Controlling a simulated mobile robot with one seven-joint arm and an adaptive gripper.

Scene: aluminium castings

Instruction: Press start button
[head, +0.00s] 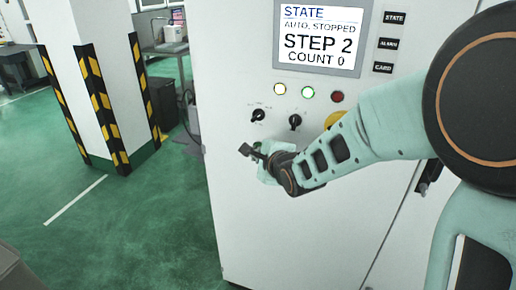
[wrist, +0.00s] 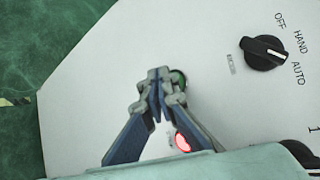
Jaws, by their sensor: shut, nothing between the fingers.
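My gripper (wrist: 161,76) is shut and empty, its fingertips together in front of the machine's panel. A round green button (wrist: 178,78) shows partly behind the fingertips, just to their right; its label is not visible. I cannot tell whether the fingertips touch it. A lit red button (wrist: 183,142) is lower, beside the right finger. In the head view my gripper (head: 249,151) is close to the cabinet front, below the switches, and the two buttons are hidden. The screen (head: 318,36) reads AUTO, STOPPED, STEP 2, COUNT 0.
A black OFF/HAND/AUTO selector (wrist: 264,52) is right of the fingertips. The white cabinet (head: 232,220) carries lamps, including a lit green one (head: 308,92), and a yellow-based control (head: 333,119) partly behind my arm. A striped pillar (head: 103,100) stands left; green floor between is open.

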